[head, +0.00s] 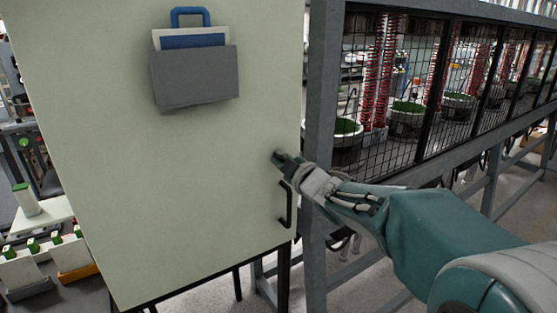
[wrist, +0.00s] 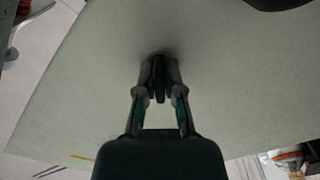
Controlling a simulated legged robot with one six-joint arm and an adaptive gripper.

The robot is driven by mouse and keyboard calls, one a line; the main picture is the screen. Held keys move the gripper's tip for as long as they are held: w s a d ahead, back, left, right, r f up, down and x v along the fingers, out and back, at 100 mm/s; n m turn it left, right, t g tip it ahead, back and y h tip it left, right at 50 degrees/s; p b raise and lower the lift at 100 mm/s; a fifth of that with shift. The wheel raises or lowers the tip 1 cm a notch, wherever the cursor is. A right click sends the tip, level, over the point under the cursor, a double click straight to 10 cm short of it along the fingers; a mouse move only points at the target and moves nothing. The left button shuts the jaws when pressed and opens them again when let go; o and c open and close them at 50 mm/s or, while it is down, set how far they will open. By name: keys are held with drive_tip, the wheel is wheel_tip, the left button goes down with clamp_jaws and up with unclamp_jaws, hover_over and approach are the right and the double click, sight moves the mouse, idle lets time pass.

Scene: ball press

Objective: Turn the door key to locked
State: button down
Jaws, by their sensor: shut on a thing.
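The door (head: 200,190) is a large pale green panel at the left of the head view. My gripper (head: 279,156) is at the door's right edge, above the black door handle (head: 289,205). In the wrist view my gripper (wrist: 159,84) has its two fingers shut on the dark door key (wrist: 160,80), which stands out from the door face. The key looks roughly upright in that view. In the head view the key is hidden by my fingers. The pale door face (wrist: 90,90) fills most of the wrist view.
A grey document holder (head: 195,80) with papers and a blue-handled item hangs high on the door. A grey post (head: 318,120) and a black mesh fence (head: 400,100) stand right of the door. White boxes with green tops (head: 35,262) sit at the left.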

drive_tip(key=m, duration=0.1)
drive_tip(key=f+m, duration=0.1)
drive_tip(key=shift+d+m, duration=0.1)
drive_tip(key=shift+m, duration=0.3)
idle(0.9)
drive_tip(key=c, duration=0.8)
unclamp_jaws()
drive_tip(key=shift+w, duration=0.1)
drive_tip(key=shift+o, duration=0.2)
drive_tip(key=shift+r, duration=0.2)
drive_tip(key=shift+r, duration=0.1)
drive_tip(key=v, duration=1.1)
drive_tip(key=shift+s+d, duration=0.2)
drive_tip(key=shift+s, duration=0.15)
